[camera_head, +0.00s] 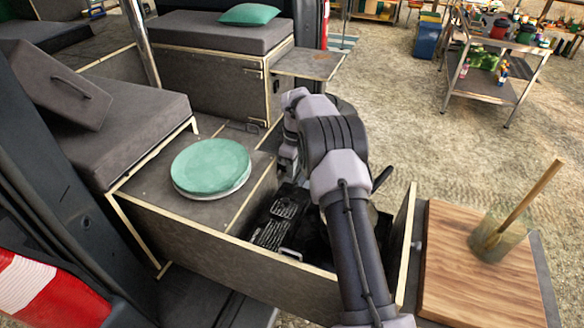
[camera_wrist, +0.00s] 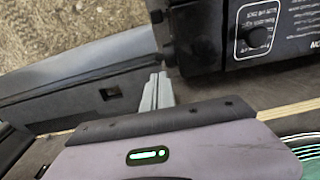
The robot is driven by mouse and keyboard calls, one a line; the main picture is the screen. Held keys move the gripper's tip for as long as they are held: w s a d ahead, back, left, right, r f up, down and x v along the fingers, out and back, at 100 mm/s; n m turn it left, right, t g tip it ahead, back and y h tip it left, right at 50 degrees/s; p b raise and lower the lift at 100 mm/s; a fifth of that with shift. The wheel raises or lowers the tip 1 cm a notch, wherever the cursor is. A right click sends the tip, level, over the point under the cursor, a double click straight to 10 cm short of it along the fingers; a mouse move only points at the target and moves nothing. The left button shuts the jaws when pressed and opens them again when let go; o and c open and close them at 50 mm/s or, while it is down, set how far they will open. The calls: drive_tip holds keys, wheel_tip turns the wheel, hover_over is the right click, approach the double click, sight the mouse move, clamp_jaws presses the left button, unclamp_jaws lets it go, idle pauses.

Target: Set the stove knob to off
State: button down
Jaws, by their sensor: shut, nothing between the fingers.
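In the wrist view, the stove (camera_wrist: 208,35) is a dark box at the upper right with a black panel of white printed lettering, upside down in this view. Its knob (camera_wrist: 258,38) is round and black; I cannot read which mark it points to. My gripper (camera_wrist: 157,92) is shut and empty, its grey fingertips left of and below the knob, apart from it. In the head view, the black stove (camera_head: 283,210) sits in the open drawer, partly hidden by my arm. The knob and my fingertips cannot be made out there.
Teal plates (camera_head: 210,165) lie on the counter left of the drawer. The drawer's front wall (camera_head: 290,277) is beside my arm. A wooden board (camera_head: 480,275) at the right bears a glass jar (camera_head: 497,240) with a wooden stick. A grey cushion bench (camera_head: 130,120) is at the left.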

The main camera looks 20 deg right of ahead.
drive_tip(key=f, duration=0.2)
drive_tip(key=f+b, duration=0.1)
drive_tip(key=f, duration=0.1)
drive_tip(key=shift+w+a+f, duration=0.15)
drive_tip(key=shift+w+f, duration=0.05)
drive_tip(key=shift+f, duration=0.05)
drive_tip(key=shift+s+f+p, duration=0.1)
drive_tip(key=shift+f+p, duration=0.3)
drive_tip(key=shift+p, duration=0.6)
drive_tip(key=shift+r, duration=0.1)
